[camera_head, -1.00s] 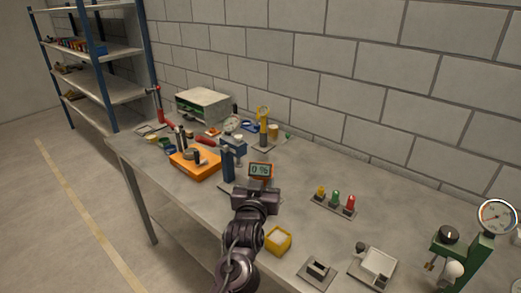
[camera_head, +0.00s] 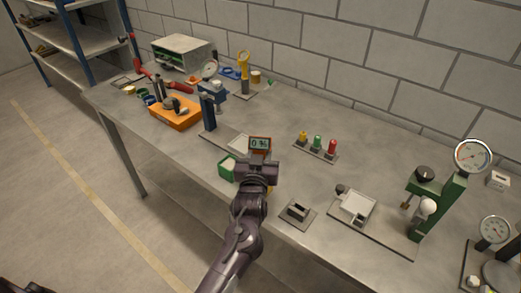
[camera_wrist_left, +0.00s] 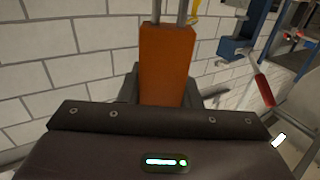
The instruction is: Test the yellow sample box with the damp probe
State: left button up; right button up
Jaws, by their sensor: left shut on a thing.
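The damp probe (camera_head: 260,144) is an orange meter whose small screen reads 0 %. My left gripper (camera_head: 259,163) is shut on it, above the front part of the bench. In the left wrist view the probe's orange body (camera_wrist_left: 166,65) stands out of the jaws, with two grey rods beyond it. The yellow sample box (camera_head: 272,187) is almost wholly hidden behind my left gripper and forearm; only a sliver shows at their right. I cannot tell whether the probe touches it. My right gripper is not in view.
A green box (camera_head: 227,168) stands just left of my gripper. A blue-grey post (camera_head: 208,112) is behind it. Three coloured lamps (camera_head: 317,143) stand to the right. A black block on a plate (camera_head: 297,211) and a white tray (camera_head: 357,206) lie at the front right.

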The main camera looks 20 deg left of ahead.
aim_at(260, 143)
pick_arm(q)
jog(key=shift+f, duration=0.1)
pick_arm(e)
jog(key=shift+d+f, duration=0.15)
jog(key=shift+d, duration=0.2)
pick_arm(q)
jog(key=shift+f, duration=0.2)
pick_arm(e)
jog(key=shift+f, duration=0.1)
